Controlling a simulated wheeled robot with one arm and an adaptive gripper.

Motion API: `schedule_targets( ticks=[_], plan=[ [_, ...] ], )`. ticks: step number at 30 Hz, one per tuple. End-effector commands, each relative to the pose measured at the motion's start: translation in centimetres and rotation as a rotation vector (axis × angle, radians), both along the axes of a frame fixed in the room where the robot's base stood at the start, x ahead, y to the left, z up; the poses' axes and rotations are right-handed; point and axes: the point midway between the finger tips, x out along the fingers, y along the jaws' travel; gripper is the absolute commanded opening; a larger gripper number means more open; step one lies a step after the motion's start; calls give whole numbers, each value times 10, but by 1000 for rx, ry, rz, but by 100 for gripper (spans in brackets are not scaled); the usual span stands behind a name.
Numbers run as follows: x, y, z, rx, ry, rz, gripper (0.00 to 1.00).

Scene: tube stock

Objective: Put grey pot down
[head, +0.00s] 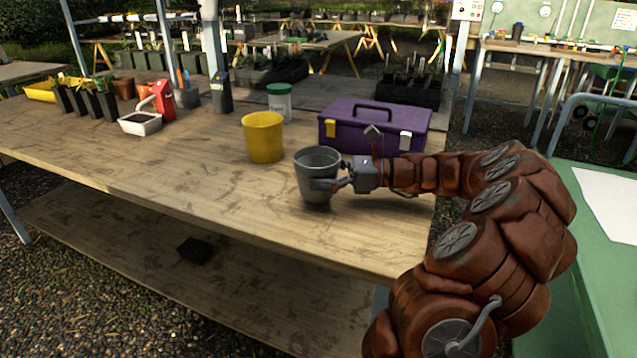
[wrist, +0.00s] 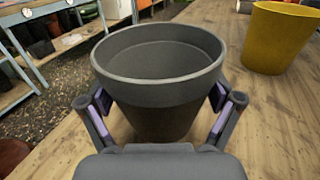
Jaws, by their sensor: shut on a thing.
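The grey pot (head: 317,165) is upright at the right part of the wooden table (head: 190,185), near its front edge. My gripper (head: 338,178) reaches it from the right and is shut on it. In the wrist view the pot (wrist: 160,85) sits between the two fingers of my gripper (wrist: 162,105), one pad on each side. The pot looks empty inside. Its base is close to the tabletop; I cannot tell whether it touches.
A yellow pot (head: 262,137) stands behind and left of the grey pot. A purple toolbox (head: 372,128) and a white tub with a green lid (head: 280,103) are behind. A white tray (head: 140,123) is farther left.

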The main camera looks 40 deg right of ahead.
Motion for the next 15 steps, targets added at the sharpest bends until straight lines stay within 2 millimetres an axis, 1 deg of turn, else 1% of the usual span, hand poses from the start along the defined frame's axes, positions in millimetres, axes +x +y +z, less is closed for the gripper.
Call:
schedule_targets(
  ticks=[1,4,15],
  plan=[
    [0,0,-10,1,2,0,56],
    [0,0,-21,3,2,0,56],
    [0,-1,-23,1,-1,-1,56]
  ],
)
